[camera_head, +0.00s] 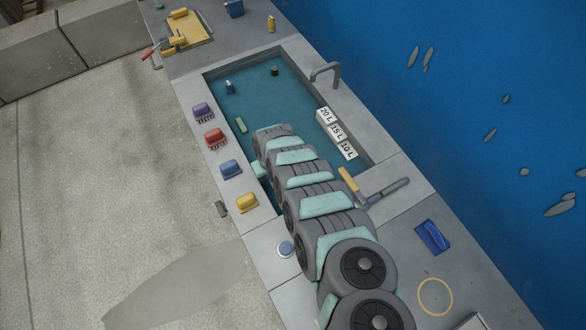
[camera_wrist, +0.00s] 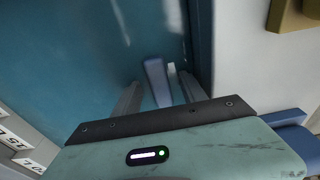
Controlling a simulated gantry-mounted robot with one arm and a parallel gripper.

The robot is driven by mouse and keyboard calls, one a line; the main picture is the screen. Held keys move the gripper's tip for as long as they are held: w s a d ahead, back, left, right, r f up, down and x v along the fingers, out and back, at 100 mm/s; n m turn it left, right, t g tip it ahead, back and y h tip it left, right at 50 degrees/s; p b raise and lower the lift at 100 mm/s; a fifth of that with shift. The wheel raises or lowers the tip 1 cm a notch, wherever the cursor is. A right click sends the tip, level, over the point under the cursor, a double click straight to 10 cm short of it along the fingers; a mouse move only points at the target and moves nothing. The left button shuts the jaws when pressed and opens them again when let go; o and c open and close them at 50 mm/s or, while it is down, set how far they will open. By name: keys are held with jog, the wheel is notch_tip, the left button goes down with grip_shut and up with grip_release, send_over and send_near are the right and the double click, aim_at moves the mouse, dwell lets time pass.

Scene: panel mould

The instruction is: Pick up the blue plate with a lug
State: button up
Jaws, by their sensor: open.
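In the wrist view a narrow blue plate (camera_wrist: 155,76) stands out from the teal tank floor, with a small pale piece, perhaps its lug, at its right. My gripper (camera_wrist: 160,88) is open, with one finger on each side of the plate. I cannot tell whether either finger touches it. In the head view my arm reaches down into the tank (camera_head: 250,100) by its left wall. My arm hides the fingers and the plate there.
Purple (camera_head: 203,111), red (camera_head: 215,137), blue (camera_head: 231,169) and yellow (camera_head: 246,202) brush-like blocks line the left rim. White litre labels (camera_head: 336,132) mark the right wall. A small blue item (camera_head: 229,87) and a greenish bar (camera_head: 241,125) lie in the tank. A blue tray (camera_head: 433,236) sits right.

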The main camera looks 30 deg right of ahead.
jog(key=shift+c, duration=0.2)
grip_shut()
dwell(0.3)
dwell(0.8)
